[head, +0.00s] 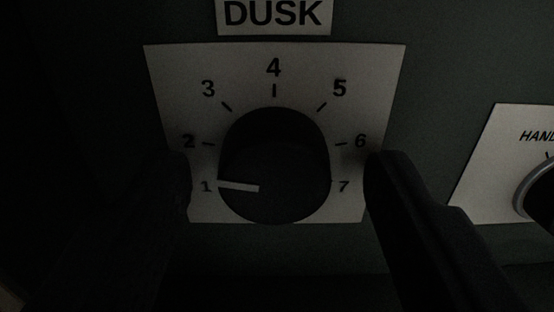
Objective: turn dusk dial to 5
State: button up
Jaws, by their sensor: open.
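The dusk dial (275,150) is a round black knob in the middle of the head view. Its white pointer line (238,186) points left, at the 1. A pale scale plate (180,70) around it carries the numbers 1 to 7, with the 5 (340,88) at the upper right. A DUSK label (274,13) is above the plate. My gripper (278,165) is open. One finger is left of the knob and the other right of it, both with a visible gap to the knob in the picture. I cannot tell how far the fingertips are from the plate.
The dark panel (440,80) is dimly lit. At the right edge is a second pale plate (490,165) with lettering starting HAND, and part of a dark knob with a metallic ring (521,190). The far left and the bottom are too dark to make out.

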jog(key=shift+f, duration=0.1)
jog(key=c, duration=1)
jog(key=shift+o, duration=0.2)
jog(key=shift+w, duration=0.1)
jog(key=shift+m, duration=0.3)
jog(key=shift+m, duration=0.6)
jog(key=shift+m+p, duration=0.4)
jog(key=shift+m, duration=0.3)
